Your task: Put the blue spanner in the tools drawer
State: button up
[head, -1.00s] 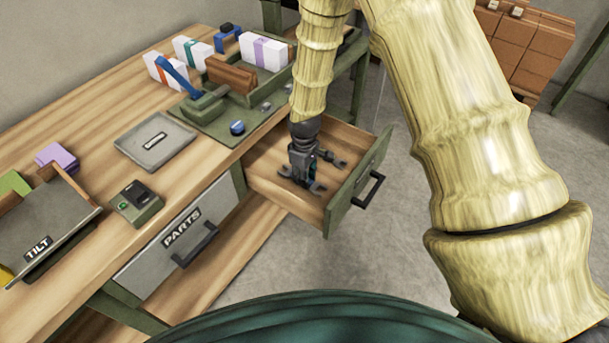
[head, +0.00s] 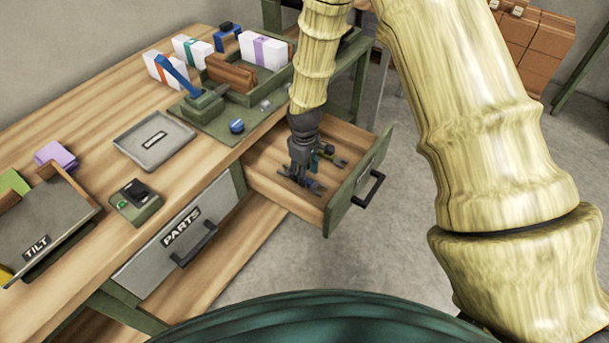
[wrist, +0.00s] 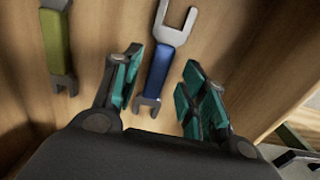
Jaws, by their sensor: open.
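The blue spanner (wrist: 158,72) lies on the wooden floor of the open drawer (head: 335,212). It has a blue handle and grey open ends. My gripper (wrist: 162,64) is open above it, with one teal-padded finger on each side of the handle and gaps visible to both. In the head view my gripper (head: 308,166) points down inside the drawer and hides much of the spanner. An olive-green spanner (wrist: 57,48) lies to the left of the blue one in the wrist view. The open drawer's front label is not readable.
A shut drawer marked PARTS (head: 182,233) is to the left. On the bench above are a grey tray (head: 153,140), a small box with a black top (head: 136,203) and a TILT bin (head: 48,231). The drawer's side walls are close around my gripper.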

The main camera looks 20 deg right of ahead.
notch_tip(320, 180, up, 10)
jog(key=b, duration=0.1)
dwell(0.4)
dwell(0.5)
jog(key=shift+c, duration=0.4)
dwell(0.4)
